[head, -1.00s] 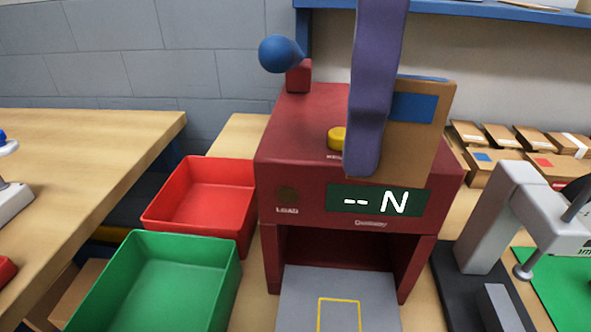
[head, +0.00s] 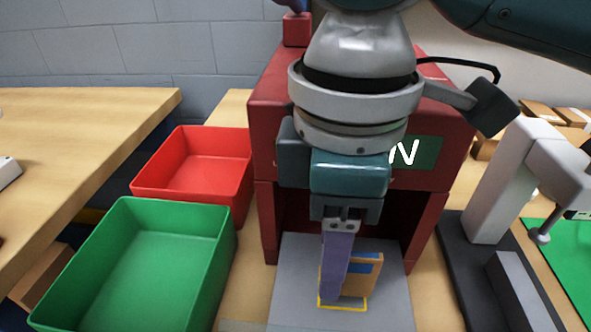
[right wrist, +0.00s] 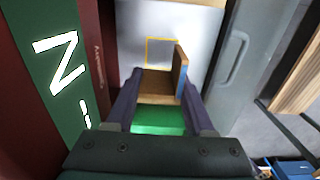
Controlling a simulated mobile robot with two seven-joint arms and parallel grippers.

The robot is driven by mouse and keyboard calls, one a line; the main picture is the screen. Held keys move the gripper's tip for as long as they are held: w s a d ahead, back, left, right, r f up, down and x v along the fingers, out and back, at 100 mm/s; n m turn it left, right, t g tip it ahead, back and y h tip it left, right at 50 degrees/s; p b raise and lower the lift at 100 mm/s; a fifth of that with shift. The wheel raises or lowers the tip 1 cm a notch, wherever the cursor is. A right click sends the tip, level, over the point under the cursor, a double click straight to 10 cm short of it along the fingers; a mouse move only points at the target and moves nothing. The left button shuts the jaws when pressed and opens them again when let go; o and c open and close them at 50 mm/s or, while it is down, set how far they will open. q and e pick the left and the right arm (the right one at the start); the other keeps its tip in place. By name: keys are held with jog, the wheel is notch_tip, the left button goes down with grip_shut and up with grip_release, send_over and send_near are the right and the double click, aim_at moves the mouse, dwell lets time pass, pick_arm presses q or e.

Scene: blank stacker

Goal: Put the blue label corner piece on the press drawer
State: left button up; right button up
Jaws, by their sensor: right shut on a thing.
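The corner piece (head: 362,277) is brown and L-shaped with a blue label. My right gripper (head: 338,292) is shut on it, pointing down over the grey press drawer (head: 292,290). In the head view, its lower end overlaps the yellow outline on the drawer; I cannot tell whether it touches. In the right wrist view the piece (right wrist: 180,70) sits between the purple fingers (right wrist: 160,110), with the yellow outline just beyond it. The gripper hides part of the piece and of the dark red press (head: 265,110). My left gripper is out of view.
A red bin (head: 195,165) and a green bin (head: 130,265) stand left of the press. A grey stand (head: 492,185) on a dark base is close on the right, beside a green mat (head: 560,255). Cardboard pieces (head: 555,113) lie at the back right.

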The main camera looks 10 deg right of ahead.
jog(key=shift+f, duration=1.05)
jog(key=shift+f, duration=0.15)
jog(key=o, duration=1)
jog(key=shift+r, duration=0.45)
notch_tip(320, 180, up, 12)
jog(key=shift+f+p, duration=0.25)
jog(key=shift+p, duration=0.5)
